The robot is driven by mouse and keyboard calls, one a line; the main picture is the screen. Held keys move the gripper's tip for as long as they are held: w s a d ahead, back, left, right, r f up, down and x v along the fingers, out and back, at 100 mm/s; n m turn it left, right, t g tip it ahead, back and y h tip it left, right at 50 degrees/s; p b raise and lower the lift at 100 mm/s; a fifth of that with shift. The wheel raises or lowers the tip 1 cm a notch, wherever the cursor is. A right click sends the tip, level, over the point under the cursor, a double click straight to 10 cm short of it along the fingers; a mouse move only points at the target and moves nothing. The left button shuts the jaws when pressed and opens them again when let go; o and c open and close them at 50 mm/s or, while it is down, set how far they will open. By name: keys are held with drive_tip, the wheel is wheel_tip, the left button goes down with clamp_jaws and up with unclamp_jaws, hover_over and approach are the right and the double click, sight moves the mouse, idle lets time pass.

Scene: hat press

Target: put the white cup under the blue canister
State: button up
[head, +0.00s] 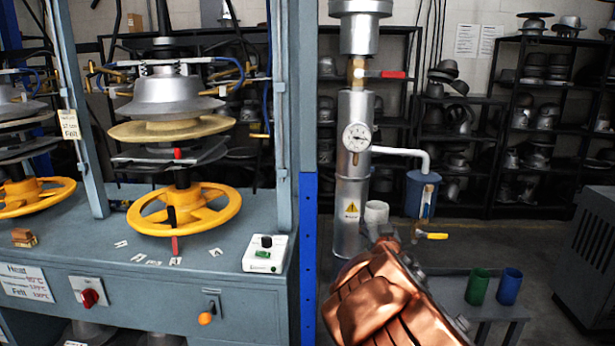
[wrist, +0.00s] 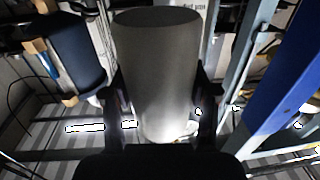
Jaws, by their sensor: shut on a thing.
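The white cup (head: 376,210) shows left of the blue canister (head: 421,195) in the head view, near the height of the canister's lower part, not beneath it. In the wrist view the cup (wrist: 157,60) fills the middle, upright or nearly so. My gripper (wrist: 162,98) is shut on it, one dark finger on each side. The blue canister (wrist: 66,58) stands at the left in the wrist view, apart from the cup. It hangs from a white pipe, with a tap and yellow handle (head: 432,236) below it. My copper-coloured arm hides most of the gripper in the head view.
A silver column with a gauge (head: 357,137) stands left of the canister. A green cup (head: 478,286) and a blue cup (head: 509,287) stand on a low grey table (head: 488,309) below right. A blue post (head: 308,250) and the hat press are at the left.

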wheel_tip(320, 180, up, 9)
drive_tip(key=p, duration=0.7)
idle(0.5)
